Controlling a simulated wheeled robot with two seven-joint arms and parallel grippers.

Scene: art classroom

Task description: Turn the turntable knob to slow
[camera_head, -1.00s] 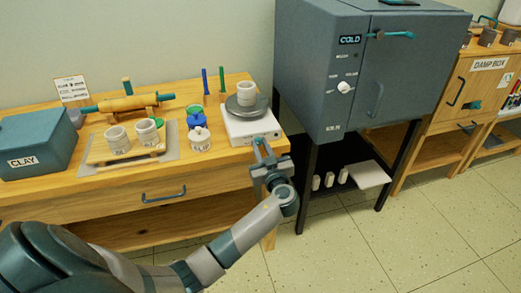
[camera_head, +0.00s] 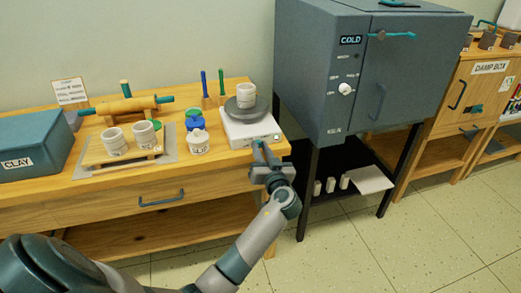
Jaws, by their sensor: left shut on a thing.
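The turntable (camera_head: 234,131) is a white box with a dark grey wheel on top, at the right front of the wooden table. A pale pot (camera_head: 246,91) stands upright on the wheel. My left gripper (camera_head: 263,151) is at the turntable's front face, by the table's front edge, with its fingers shut on the turntable knob. The fingers hide the knob, so I cannot read its setting. My right gripper is out of view.
Left of the turntable are a white cup (camera_head: 199,143), a blue-lidded jar (camera_head: 194,121) and a board with two pots (camera_head: 116,142). A clay box (camera_head: 32,140) sits at far left. The grey kiln (camera_head: 325,80) stands close on the right.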

